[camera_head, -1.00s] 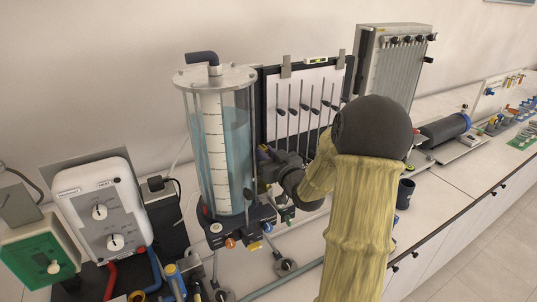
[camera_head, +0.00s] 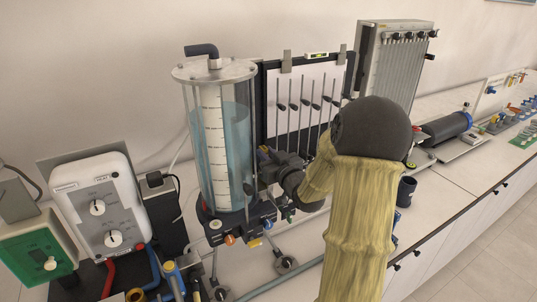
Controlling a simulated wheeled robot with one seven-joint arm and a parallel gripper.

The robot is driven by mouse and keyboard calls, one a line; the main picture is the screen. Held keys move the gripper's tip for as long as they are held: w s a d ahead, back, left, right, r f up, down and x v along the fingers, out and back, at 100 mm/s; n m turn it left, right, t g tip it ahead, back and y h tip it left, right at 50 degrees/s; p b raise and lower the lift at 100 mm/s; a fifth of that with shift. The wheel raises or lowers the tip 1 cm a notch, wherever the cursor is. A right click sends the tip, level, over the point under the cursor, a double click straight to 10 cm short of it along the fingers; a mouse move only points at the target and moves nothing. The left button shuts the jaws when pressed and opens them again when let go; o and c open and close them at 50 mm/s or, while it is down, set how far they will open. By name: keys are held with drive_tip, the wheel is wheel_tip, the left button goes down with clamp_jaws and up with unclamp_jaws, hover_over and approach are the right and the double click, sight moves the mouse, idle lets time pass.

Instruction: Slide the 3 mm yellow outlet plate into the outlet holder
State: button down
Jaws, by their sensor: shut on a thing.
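A tall clear tank (camera_head: 237,150) with a scale strip and bluish water stands on a dark base (camera_head: 235,222) at the middle of the bench. Colored parts sit along the front of the base, one of them yellow (camera_head: 254,243). My gripper (camera_head: 263,167) is beside the lower right wall of the tank, above the base. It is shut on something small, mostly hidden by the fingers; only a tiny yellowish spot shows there. The outlet holder cannot be made out clearly. My arm hides the bench to the right of the tank.
A manometer board (camera_head: 300,88) with several tubes stands right behind the gripper, and a grey tube panel (camera_head: 395,68) stands farther right. A white control box (camera_head: 100,205) and a green box (camera_head: 38,255) are at left. Pipes (camera_head: 284,265) lie in front of the tank.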

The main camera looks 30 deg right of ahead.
drive_tip(key=shift+f+b, duration=0.55)
drive_tip(key=shift+f, duration=0.1)
drive_tip(key=shift+f+b, duration=0.65)
drive_tip(key=shift+f, duration=0.2)
drive_tip(key=c, duration=1.3)
unclamp_jaws()
drive_tip(key=shift+o, duration=0.2)
drive_tip(key=s+b, duration=0.9)
drive_tip(key=s, duration=0.8)
drive_tip(key=shift+s+d, duration=0.2)
drive_tip(key=shift+d, duration=0.1)
